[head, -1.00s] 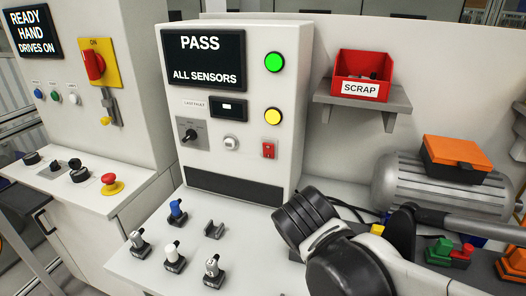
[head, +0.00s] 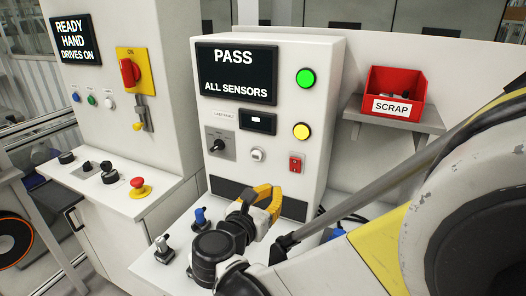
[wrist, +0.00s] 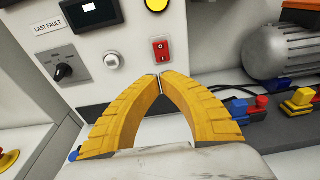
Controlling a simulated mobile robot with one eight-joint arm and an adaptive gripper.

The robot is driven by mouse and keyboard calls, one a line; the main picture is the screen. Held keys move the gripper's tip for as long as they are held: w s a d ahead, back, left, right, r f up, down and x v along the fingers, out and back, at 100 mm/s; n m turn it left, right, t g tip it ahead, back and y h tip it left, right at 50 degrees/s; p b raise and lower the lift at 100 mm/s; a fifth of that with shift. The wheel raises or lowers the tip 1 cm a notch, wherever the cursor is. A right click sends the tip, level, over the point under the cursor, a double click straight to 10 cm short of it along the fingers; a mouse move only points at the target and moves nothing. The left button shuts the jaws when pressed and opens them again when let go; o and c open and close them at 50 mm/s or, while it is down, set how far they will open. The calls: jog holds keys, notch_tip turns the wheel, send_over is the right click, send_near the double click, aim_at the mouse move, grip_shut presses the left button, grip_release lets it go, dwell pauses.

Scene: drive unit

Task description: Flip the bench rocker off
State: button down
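The bench rocker (head: 296,163) is a small red switch low on the right of the white test cabinet's front. It also shows in the wrist view (wrist: 161,50), just above my fingertips, with a small white mark on it. I cannot tell which way it is tipped. My gripper (head: 275,193) is in front of the cabinet's lower part, below and left of the rocker in the head view. In the wrist view its yellow fingers (wrist: 160,79) meet at the tips, shut with nothing between them. They look apart from the rocker; the gap's depth is unclear.
A rotary knob (head: 216,148) and a round white button (head: 257,155) sit left of the rocker, with a yellow lamp (head: 302,131) above. A red scrap bin (head: 397,92) stands on a shelf to the right. Small blue-topped parts (head: 200,217) stand on the bench.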

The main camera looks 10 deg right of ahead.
aim_at(293, 164)
jog(key=b+x, duration=0.1)
jog(key=x, duration=0.3)
jog(key=b+x, duration=0.1)
jog(key=x, duration=0.3)
jog(key=b+x, duration=0.1)
jog(key=x, duration=0.4)
jog(key=shift+r+b, duration=0.35)
jog(key=shift+r, duration=0.05)
jog(key=shift+w+d+r, duration=0.15)
jog(key=shift+w+d, duration=0.15)
jog(key=shift+w, duration=0.15)
